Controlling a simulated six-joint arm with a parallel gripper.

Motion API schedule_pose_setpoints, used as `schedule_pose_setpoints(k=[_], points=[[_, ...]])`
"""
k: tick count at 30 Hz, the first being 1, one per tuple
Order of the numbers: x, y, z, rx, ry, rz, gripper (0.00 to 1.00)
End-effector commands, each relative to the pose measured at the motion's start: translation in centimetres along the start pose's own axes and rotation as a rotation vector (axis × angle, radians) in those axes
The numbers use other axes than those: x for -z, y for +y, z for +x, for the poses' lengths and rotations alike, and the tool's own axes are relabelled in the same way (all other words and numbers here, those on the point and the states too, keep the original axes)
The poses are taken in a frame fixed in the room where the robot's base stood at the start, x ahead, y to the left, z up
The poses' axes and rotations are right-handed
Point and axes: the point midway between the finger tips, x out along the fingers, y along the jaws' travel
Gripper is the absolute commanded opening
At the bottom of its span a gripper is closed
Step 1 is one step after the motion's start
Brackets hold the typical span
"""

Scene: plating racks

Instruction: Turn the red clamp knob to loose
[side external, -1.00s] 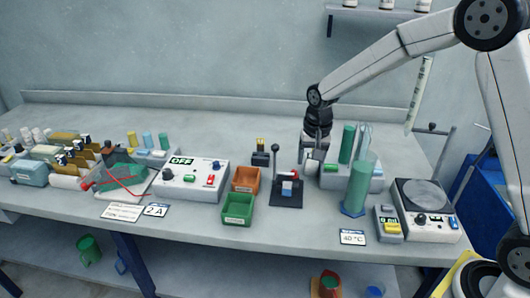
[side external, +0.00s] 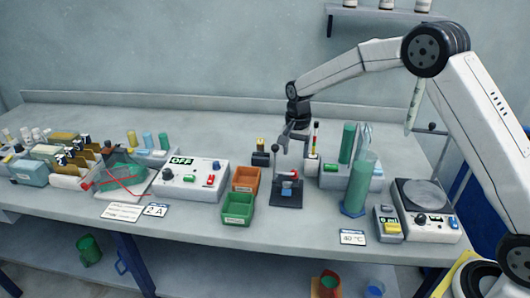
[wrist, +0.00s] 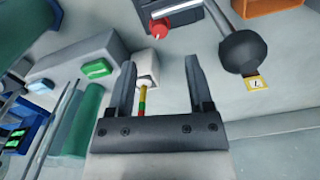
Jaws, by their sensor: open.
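The red clamp knob (wrist: 175,22) sticks out from the dark clamp fixture (wrist: 202,8) near the top of the wrist view. Its loose or tight setting cannot be read. My gripper (wrist: 160,62) is open and empty. It hangs above and behind the fixture in the side view (side external: 294,141). The knob lies beyond the fingertips in the wrist view, apart from them.
The lever's black ball (wrist: 243,50) stands close right of the knob in the wrist view. A white holder with a coloured stick (side external: 315,142) is right of my gripper. Green cylinders (side external: 360,185) stand further right; orange (side external: 246,178) and green bins (side external: 238,208) stand left.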

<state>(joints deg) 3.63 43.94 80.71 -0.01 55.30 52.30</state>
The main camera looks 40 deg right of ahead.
Motion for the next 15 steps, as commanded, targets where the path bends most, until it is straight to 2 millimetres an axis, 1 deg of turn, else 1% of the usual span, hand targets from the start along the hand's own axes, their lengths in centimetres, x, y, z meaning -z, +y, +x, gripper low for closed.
schedule_pose_setpoints(k=[12,15], points=[[-0.1,0.1,4.9,-0.002,-0.002,-0.001,0.66],[-0.1,0.1,5.8,-0.002,-0.001,-0.001,0.66]])
